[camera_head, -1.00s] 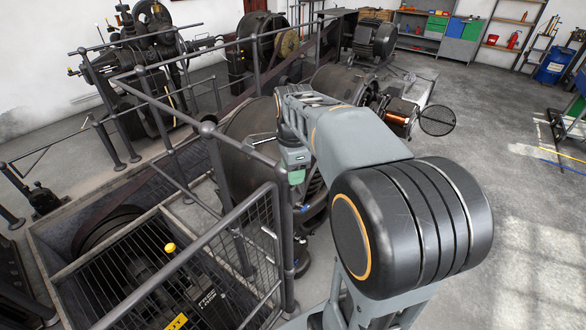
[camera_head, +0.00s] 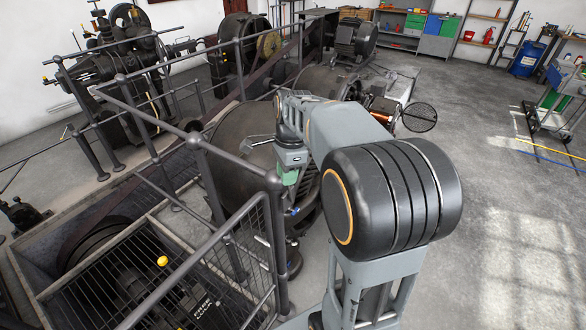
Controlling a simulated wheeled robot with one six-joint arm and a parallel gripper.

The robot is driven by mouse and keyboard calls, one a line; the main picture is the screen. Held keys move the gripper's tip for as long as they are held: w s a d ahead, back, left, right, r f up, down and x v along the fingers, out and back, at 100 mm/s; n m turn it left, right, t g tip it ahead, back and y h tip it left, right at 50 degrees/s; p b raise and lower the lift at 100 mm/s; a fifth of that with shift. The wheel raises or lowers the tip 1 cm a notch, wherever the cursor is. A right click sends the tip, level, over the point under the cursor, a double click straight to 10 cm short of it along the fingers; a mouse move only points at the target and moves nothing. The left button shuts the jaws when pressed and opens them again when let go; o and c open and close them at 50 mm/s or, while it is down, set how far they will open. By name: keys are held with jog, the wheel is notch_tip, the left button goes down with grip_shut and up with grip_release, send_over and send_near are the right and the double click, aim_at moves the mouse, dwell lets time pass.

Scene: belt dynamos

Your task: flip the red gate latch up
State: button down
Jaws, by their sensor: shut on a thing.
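I cannot make out the red gate latch in the view; no red part shows on the gate. The dark barred gate and railing (camera_head: 222,262) stand at the lower left, with a round-topped post (camera_head: 276,222) at the gate's right edge. My gripper (camera_head: 291,208) points down just right of this post, below the grey-green wrist. Its fingertips are small and partly hidden, with a small blue bit at their end. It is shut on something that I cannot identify. I cannot tell whether it touches the post.
A large dark drum machine (camera_head: 243,150) stands behind the railing. A yellow knob (camera_head: 162,261) shows in the grated pit at the lower left. A round mesh guard (camera_head: 419,117) stands beyond my arm. The grey floor at right is mostly free.

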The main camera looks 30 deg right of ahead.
jog(key=shift+w+d+r, duration=0.15)
jog(key=shift+w+d, duration=0.2)
jog(key=shift+d, duration=0.3)
jog(key=c, duration=1)
grip_release()
jog(key=shift+o, duration=0.2)
notch_tip(320, 180, up, 14)
jog(key=d, duration=0.1)
jog(key=shift+w+d+f, duration=0.2)
jog(key=shift+w+d, duration=0.1)
jog(key=shift+d, duration=0.05)
